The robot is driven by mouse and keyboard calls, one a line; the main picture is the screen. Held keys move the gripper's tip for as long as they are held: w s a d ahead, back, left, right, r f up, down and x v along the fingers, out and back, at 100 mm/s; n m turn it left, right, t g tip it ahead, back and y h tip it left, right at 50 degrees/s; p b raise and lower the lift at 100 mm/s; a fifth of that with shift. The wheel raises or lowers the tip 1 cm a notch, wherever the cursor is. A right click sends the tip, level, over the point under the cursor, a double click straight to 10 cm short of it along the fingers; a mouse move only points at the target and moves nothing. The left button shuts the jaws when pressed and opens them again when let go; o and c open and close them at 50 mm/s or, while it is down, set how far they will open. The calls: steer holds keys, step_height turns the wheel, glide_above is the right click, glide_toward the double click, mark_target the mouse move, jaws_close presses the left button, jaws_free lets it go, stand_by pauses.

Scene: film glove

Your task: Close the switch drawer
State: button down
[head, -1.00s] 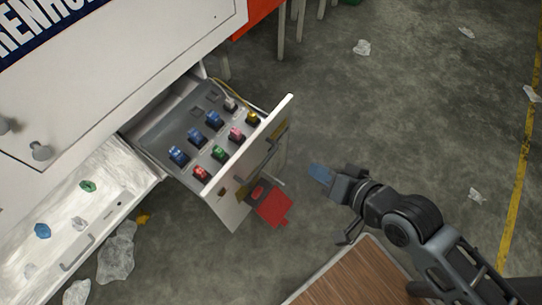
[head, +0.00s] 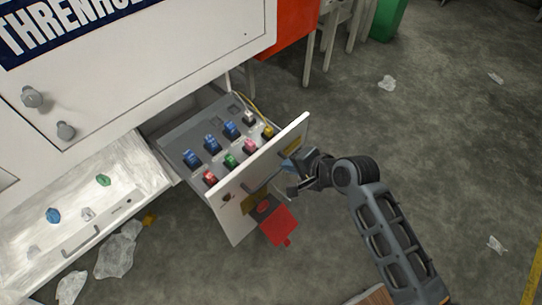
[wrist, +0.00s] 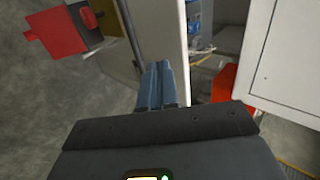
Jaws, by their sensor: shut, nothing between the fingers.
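The switch drawer (head: 237,203) stands pulled out of the white cabinet (head: 150,60), with several coloured switches (head: 212,143) on its grey panel. The drawer front also shows in the wrist view (wrist: 158,35), with blue switches behind it. My gripper (head: 287,164) is shut and empty at the outer side of the drawer front, near its right end. In the wrist view the blue fingertips (wrist: 156,68) are together, close to the drawer front beside its handle (wrist: 131,35). Whether they touch it I cannot tell.
A red tag or box (head: 278,225) hangs at the drawer front's lower part. Plastic scraps (head: 118,250) lie on the floor. The floor to the right is mostly clear.

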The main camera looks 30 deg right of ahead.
mark_target(263, 155)
steer(key=w+f, duration=0.1)
steer(key=w, duration=0.1)
steer(key=w+a+f, duration=0.1)
steer(key=w, duration=0.1)
steer(key=w+a+f, duration=0.1)
steer(key=shift+w+f, duration=0.1)
steer(key=shift+w, duration=0.3)
steer(key=shift+w+a, duration=0.1)
steer(key=shift+w, duration=0.5)
